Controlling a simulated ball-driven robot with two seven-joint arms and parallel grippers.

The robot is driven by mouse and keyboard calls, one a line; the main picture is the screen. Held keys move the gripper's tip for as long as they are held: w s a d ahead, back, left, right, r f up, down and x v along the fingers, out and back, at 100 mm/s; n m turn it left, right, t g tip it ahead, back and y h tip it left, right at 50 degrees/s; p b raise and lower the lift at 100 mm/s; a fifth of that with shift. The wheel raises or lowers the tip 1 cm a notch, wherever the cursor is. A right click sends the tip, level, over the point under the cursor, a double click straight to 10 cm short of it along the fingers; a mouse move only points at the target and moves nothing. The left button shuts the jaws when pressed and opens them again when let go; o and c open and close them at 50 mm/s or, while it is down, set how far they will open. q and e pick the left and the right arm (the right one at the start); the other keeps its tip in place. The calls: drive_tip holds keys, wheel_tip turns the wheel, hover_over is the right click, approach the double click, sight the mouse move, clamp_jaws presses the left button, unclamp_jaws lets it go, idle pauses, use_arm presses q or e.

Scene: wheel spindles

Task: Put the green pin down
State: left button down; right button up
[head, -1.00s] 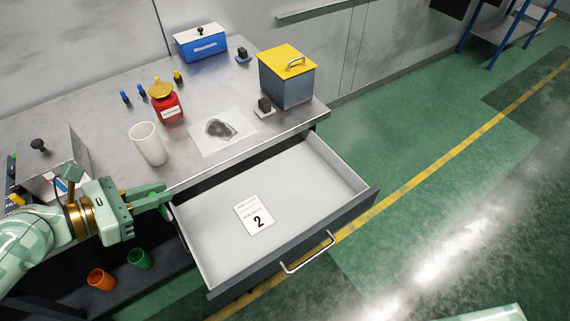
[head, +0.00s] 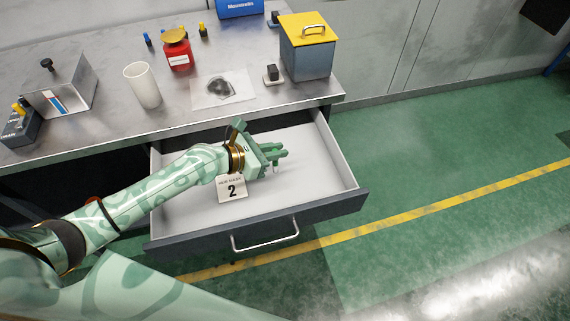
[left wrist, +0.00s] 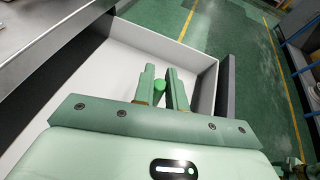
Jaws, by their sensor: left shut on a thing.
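The green pin (left wrist: 160,85) shows as a small bright green round end between the fingertips of my left gripper (left wrist: 162,84) in the left wrist view. The gripper is shut on it. In the head view my left gripper (head: 276,152) is over the open drawer (head: 312,176), its fingers pointing right. The pin is hard to make out in the head view. The drawer's white floor near the fingers is bare.
A card marked 2 (head: 231,189) is in the drawer, left of and below the gripper. On the bench stand a white cup (head: 143,86), a red jar (head: 178,53), a blue-grey box with a yellow lid (head: 307,55) and a metal bin (head: 62,90). The drawer walls surround the gripper.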

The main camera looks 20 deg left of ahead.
sight(277, 165)
use_arm(q)
drive_tip(key=f+b, duration=0.1)
drive_tip(key=f, duration=0.1)
drive_tip(key=w+d+f+b, duration=0.1)
drive_tip(key=f+b, duration=0.1)
drive_tip(key=f, duration=0.1)
drive_tip(key=w+d+f+b, duration=0.1)
drive_tip(key=f, duration=0.1)
drive_tip(key=shift+d+f+b, duration=0.15)
drive_tip(key=shift+f+b, duration=0.1)
drive_tip(key=shift+b, duration=0.1)
drive_tip(key=shift+r, duration=0.25)
drive_tip(key=shift+f, duration=0.1)
drive_tip(key=c, duration=1.4)
unclamp_jaws()
drive_tip(key=shift+c, duration=0.2)
use_arm(e)
drive_tip(key=f, duration=0.1)
drive_tip(key=s+f, duration=0.1)
drive_tip(key=f, duration=0.1)
drive_tip(key=d+f, duration=0.1)
drive_tip(key=f, duration=0.1)
drive_tip(key=shift+s+f, duration=0.1)
drive_tip(key=shift+s, duration=0.3)
